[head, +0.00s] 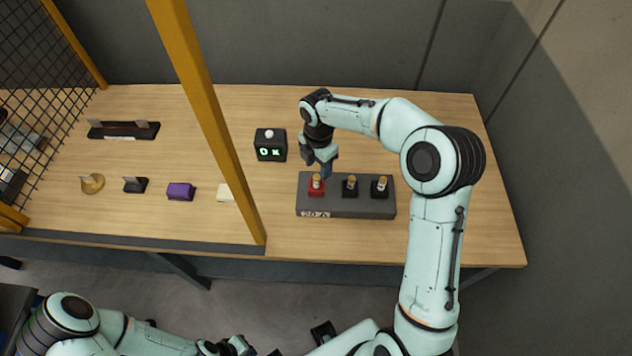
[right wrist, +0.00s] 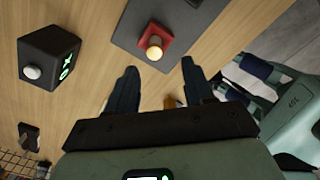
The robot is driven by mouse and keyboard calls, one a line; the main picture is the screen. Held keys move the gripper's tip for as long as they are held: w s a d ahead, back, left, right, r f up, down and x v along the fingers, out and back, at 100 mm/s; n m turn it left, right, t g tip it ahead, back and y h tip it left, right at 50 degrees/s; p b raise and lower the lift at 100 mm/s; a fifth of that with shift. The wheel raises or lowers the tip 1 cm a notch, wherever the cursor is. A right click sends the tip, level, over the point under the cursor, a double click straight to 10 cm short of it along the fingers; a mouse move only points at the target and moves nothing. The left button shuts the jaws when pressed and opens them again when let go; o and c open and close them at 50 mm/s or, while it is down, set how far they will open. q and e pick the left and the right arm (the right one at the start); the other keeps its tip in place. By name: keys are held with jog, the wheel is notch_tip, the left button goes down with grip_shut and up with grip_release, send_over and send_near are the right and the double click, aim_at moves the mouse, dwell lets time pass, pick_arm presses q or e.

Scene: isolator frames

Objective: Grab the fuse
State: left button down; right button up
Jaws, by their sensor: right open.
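A grey block (head: 345,207) labelled "20 A" holds three fuses in a row. The left fuse (head: 316,183) sits upright in a red socket; the middle fuse (head: 350,183) and right fuse (head: 381,184) sit in black sockets. My right gripper (head: 318,170) is open and empty, just behind the red socket. In the right wrist view, the red-socket fuse (right wrist: 155,50) shows beyond and between the spread fingertips (right wrist: 160,78), apart from them. My left gripper (head: 232,347) is low at the bottom edge, away from the table; its jaws are unclear.
A black box with a green display (head: 270,146) stands left of my right gripper; it also shows in the right wrist view (right wrist: 46,55). A yellow post (head: 205,110) rises left of it. Past it lie a purple block (head: 180,191) and several small parts. The table's front right is clear.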

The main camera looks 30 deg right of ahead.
aim_at(317, 176)
jog(key=f, duration=0.5)
jog(key=w+f, duration=0.1)
jog(key=f, duration=0.2)
jog(key=shift+s+r, duration=0.1)
grip_shut()
